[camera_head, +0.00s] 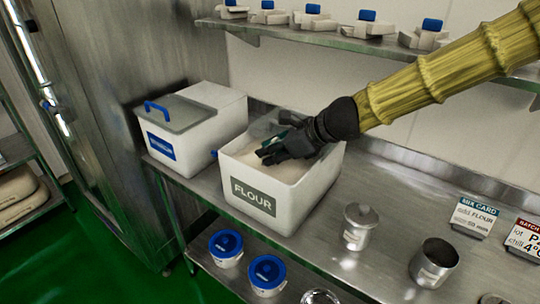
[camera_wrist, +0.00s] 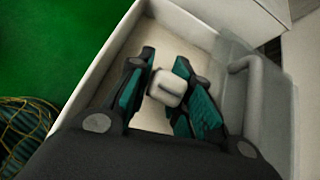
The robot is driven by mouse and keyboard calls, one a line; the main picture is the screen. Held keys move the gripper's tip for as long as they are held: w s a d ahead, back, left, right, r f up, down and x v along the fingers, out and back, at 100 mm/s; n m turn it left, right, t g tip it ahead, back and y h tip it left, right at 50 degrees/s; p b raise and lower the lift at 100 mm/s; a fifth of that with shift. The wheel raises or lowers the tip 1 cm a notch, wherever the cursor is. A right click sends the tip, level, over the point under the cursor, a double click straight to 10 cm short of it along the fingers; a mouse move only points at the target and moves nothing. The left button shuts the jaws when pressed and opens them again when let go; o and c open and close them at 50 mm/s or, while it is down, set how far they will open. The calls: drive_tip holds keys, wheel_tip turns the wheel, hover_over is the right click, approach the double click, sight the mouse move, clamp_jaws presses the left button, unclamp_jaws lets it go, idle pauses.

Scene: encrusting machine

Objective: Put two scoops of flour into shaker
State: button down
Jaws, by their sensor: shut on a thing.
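The white flour bin (camera_head: 290,212), labelled FLOUR, stands open on the steel table with pale flour (camera_head: 300,168) inside. My gripper (camera_head: 268,154) reaches down into it from the right, low over the flour. In the wrist view my gripper (camera_wrist: 166,92) is shut on a small white piece (camera_wrist: 168,88), which looks like the scoop's handle end. The scoop's bowl and any flour in it are hidden. An open metal cup (camera_head: 433,264), which may be the shaker, stands right of the bin. A metal container with a knobbed lid (camera_head: 357,228) stands between them.
A white bin with a blue-handled lid (camera_head: 195,152) stands left of the flour bin. Blue-lidded tubs (camera_head: 267,276) sit below the table's front edge. Cards (camera_head: 473,216) stand at the right. A shelf (camera_head: 325,38) with white scoop-like items runs overhead.

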drive_tip(key=shift+s+d+f+t+y+b, duration=0.3)
drive_tip(key=shift+y+b, duration=0.2)
drive_tip(key=shift+b, duration=2.25)
drive_tip(key=shift+s+d+f+t+y+b, duration=0.15)
drive_tip(key=shift+d+t+y+b, duration=0.3)
drive_tip(key=shift+b, duration=2.25)
drive_tip(key=shift+s+d+r+t+y+b, duration=0.25)
drive_tip(key=shift+s+d+t+y+b, duration=0.25)
drive_tip(key=shift+b, duration=2.5)
drive_tip(key=shift+s+d+r+t+y+b, duration=0.3)
drive_tip(key=shift+y+b, duration=0.45)
drive_tip(key=shift+b, duration=2.2)
drive_tip(key=shift+s+d+r+t+y+b, duration=0.2)
drive_tip(key=shift+d+y+b, duration=0.35)
drive_tip(key=shift+b, duration=2.45)
wheel_tip(320, 180, up, 10)
drive_tip(key=s+d+y+p, duration=0.1)
drive_tip(key=shift+d+t, duration=0.15)
drive_tip(key=shift+t, duration=0.3)
drive_tip(key=shift+r+y, duration=0.1)
drive_tip(key=shift+y, duration=0.15)
